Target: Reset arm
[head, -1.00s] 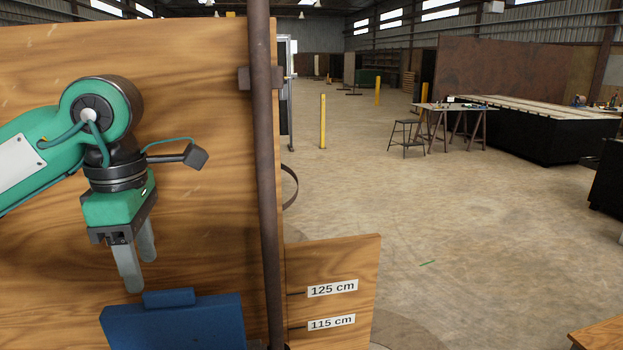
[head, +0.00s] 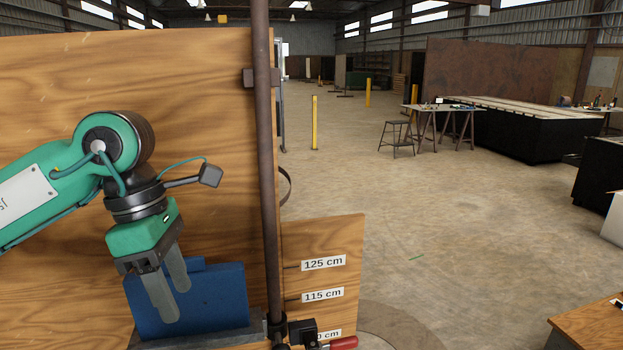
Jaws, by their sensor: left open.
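My left gripper (head: 172,302) hangs from the green left arm on the left of the head view. Its two grey fingers point down and are apart, with nothing between them. The fingers overlap a blue block-like object (head: 225,297) in the picture; I cannot tell whether they touch it. My right gripper is not in view.
A wooden panel (head: 190,90) stands behind my left arm. A rusty vertical pole (head: 265,170) and a smaller board with height labels (head: 340,240) stand right of it. A clamp with a red handle (head: 343,342) is at the bottom. Open floor (head: 450,220) lies right.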

